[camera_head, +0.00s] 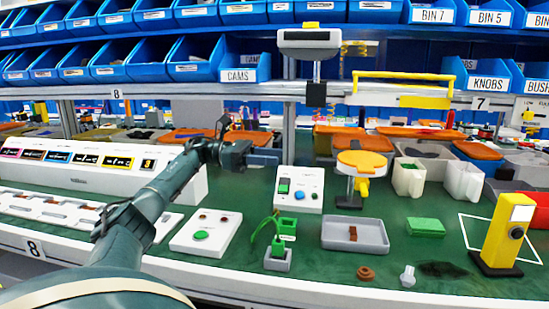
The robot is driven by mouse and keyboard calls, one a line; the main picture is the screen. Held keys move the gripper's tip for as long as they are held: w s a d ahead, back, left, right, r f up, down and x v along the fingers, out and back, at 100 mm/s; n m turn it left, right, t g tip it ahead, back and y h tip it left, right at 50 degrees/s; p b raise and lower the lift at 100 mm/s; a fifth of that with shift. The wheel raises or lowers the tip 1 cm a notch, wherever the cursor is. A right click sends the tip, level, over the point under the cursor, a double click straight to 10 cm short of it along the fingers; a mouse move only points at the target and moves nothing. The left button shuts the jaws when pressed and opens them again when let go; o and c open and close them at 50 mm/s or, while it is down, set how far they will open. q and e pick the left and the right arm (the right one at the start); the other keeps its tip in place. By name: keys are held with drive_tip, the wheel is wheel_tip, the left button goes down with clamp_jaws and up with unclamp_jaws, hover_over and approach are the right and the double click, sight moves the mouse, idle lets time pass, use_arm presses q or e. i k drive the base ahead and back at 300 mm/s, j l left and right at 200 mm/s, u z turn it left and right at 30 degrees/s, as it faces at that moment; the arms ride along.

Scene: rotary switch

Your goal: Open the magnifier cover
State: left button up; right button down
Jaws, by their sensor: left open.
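What looks like the magnifier is a round head on a stand with a black base, topped by an orange disc-shaped cover (361,158). The cover lies flat over the head, and a yellow part hangs below it. It stands right of centre on the green work mat. My left arm reaches in from the left, and my left gripper (277,157) is open and empty, pointing right. It is left of the cover in the picture, apart from it, at about the same height in view. My right gripper is not in view.
Below the left gripper stand a white button box (299,190) and a green connector in a grey holder (278,257). A grey tray (355,234) lies in front of the magnifier. White containers (408,177) stand close on its right. A yellow post (507,232) is at far right.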

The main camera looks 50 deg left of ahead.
sight(365, 162)
drive_tip(key=k, duration=1)
